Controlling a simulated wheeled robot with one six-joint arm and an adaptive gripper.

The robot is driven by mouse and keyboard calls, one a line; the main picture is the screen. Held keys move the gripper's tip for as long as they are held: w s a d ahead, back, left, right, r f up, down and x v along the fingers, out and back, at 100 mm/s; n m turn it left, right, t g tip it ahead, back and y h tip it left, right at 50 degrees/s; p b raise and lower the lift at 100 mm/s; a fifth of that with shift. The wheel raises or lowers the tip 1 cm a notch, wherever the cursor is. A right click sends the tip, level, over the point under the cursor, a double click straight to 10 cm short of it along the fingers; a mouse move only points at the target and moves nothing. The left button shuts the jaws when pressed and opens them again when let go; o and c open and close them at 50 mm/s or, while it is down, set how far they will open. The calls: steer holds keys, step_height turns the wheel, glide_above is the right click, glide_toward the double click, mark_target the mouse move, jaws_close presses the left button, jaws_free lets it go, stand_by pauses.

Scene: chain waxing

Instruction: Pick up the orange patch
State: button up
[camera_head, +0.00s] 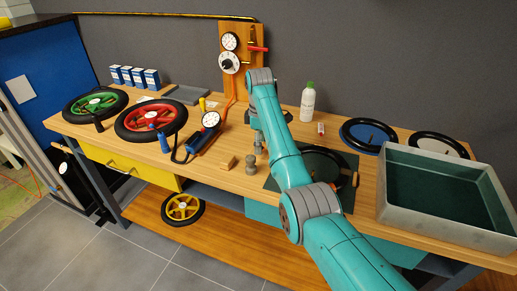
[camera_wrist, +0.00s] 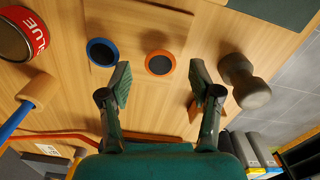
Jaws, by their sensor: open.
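The orange patch (camera_wrist: 160,62) is a small dark disc with an orange rim, lying flat on a wooden surface in the wrist view. My gripper (camera_wrist: 160,82) is open and empty, with one finger on each side of the patch's position in the picture; the height between them cannot be told. A similar disc with a blue rim (camera_wrist: 102,52) lies just left of it, close to the left finger. In the head view my arm reaches over the bench and I cannot make out the patch.
A grey dumbbell-shaped weight (camera_wrist: 244,82) stands right of the right finger. A red can (camera_wrist: 22,35) and a blue-handled tool (camera_wrist: 35,92) lie left. In the head view, a large grey basin (camera_head: 447,200) is at right and wheels (camera_head: 150,120) at left.

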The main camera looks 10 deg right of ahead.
steer(key=shift+f, duration=0.25)
stand_by(0.4)
steer(key=c, duration=0.8)
